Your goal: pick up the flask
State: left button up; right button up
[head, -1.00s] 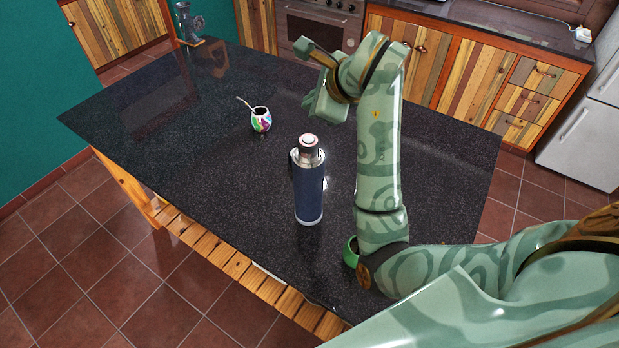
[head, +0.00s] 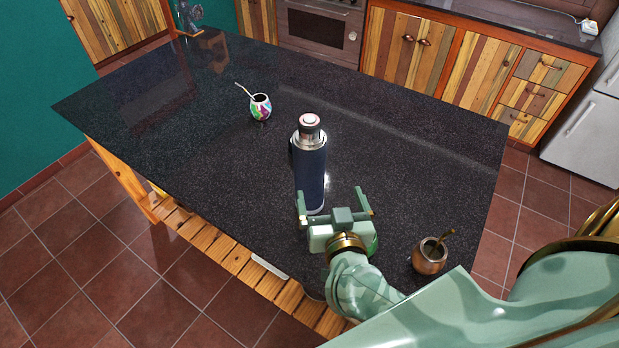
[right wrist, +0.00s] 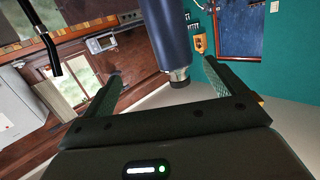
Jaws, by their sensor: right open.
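The flask (head: 309,170) is a dark blue cylinder with a silver collar and a light cap. It stands upright on the dark stone tabletop. My right gripper (head: 333,198) is open and empty, with its fingers extending toward the flask from the near side. In the head view the left finger overlaps the lower flask; I cannot tell whether they touch. In the right wrist view the flask (right wrist: 168,40) shows ahead between the spread fingers of the right gripper (right wrist: 172,88), only partly in frame. My left gripper is not in view.
A copper cup with a straw (head: 430,256) stands right of my right gripper. A colourful gourd cup with a straw (head: 261,107) stands behind and left of the flask. The tabletop (head: 190,150) left of the flask is clear. A metal grinder (head: 189,18) is at the far left corner.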

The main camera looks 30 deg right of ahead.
aim_at(313, 169)
jog(key=shift+n+y, duration=0.4)
jog(key=shift+n, duration=0.4)
jog(key=x, duration=0.6)
jog(key=a+b+x, duration=0.1)
jog(key=x, duration=0.2)
jog(key=shift+w+f, duration=0.4)
jog(key=shift+w, duration=0.05)
jog(key=x, duration=0.2)
jog(key=b+x, duration=0.1)
jog(key=x, duration=0.2)
jog(key=shift+f, duration=0.25)
jog(key=shift+w, duration=0.35)
jog(key=shift+s, duration=0.1)
jog(key=shift+c, duration=1.4)
jog(key=c, duration=1.5)
jog(key=shift+r, duration=0.15)
grip_shut()
